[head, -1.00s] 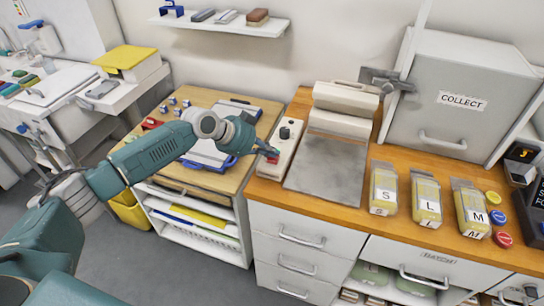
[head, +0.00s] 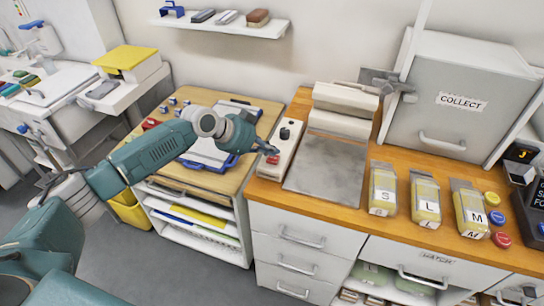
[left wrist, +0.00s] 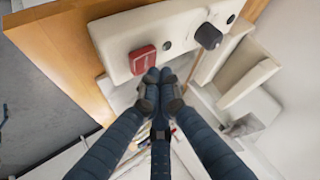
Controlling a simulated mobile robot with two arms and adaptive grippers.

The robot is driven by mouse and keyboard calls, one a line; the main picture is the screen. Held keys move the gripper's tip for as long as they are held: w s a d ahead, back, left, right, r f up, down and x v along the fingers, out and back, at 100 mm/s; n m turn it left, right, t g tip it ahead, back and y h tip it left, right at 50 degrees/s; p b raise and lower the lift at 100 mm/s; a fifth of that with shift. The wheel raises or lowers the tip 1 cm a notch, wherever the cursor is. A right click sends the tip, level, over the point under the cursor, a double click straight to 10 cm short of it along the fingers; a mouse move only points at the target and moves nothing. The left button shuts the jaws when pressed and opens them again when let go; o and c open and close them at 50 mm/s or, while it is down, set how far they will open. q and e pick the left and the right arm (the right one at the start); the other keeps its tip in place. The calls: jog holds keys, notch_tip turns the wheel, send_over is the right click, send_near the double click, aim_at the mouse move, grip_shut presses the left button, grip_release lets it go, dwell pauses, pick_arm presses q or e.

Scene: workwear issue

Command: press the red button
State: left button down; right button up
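A red square button (left wrist: 142,60) sits on a white control box, which has a black knob (left wrist: 208,36) and small dark round parts. In the head view the red button (head: 273,160) is at the front end of the box (head: 283,150), left of a flat grey plate. My left gripper (head: 268,150) is just over that end, and partly hides it. In the left wrist view the left gripper's fingers (left wrist: 160,80) are together, empty, with their tips just beside the red button's lower edge. I cannot tell whether they touch it. My right gripper is not in view.
A red round disc (head: 502,240) lies at the counter's right with blue and yellow ones. Packs marked S, L and M (head: 425,198) stand left of them. A grey plate (head: 325,168) lies beside the box. A clipboard (head: 210,150) is on the lower table beneath my arm.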

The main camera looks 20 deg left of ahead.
aim_at(271, 158)
pick_arm(q)
jog(key=shift+r+p, duration=2.25)
jog(key=shift+r, duration=0.85)
jog(key=shift+f, duration=0.1)
